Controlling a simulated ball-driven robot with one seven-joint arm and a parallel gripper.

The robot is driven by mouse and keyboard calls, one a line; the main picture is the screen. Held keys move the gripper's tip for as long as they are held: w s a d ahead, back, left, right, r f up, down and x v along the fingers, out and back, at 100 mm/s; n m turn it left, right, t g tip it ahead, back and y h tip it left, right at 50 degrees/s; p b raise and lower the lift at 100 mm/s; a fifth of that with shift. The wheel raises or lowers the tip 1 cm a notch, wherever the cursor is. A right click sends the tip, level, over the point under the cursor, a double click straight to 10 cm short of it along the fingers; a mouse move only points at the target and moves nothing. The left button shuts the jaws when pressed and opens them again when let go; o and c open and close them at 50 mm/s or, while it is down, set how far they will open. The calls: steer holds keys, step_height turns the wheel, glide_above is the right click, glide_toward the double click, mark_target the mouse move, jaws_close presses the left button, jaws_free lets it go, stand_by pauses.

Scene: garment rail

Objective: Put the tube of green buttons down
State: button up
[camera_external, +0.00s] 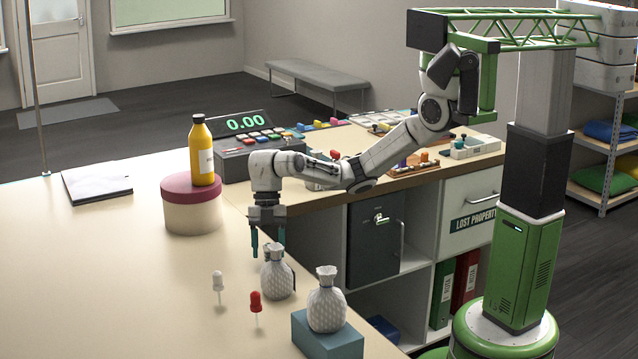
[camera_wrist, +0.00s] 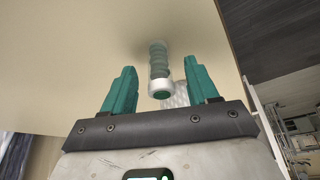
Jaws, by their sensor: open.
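The tube of green buttons (camera_wrist: 159,66) is a clear tube with a pale end, standing on the counter in the wrist view. My gripper (camera_wrist: 160,76) is open around it, with one teal finger on each side and a visible gap to each. In the external view my gripper (camera_external: 267,243) points down low over the counter near its right edge. I cannot make out the tube there; the fingers and a white textured bag (camera_external: 277,275) are in front.
The textured bag stands close by my gripper. Another bag (camera_external: 327,300) sits on a blue block (camera_external: 312,335). A white pin (camera_external: 218,284) and a red pin (camera_external: 256,300) stand nearby. A round box (camera_external: 190,212) carries a yellow bottle (camera_external: 201,155). The counter's left front is clear.

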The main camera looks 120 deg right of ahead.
steer(key=v, duration=1)
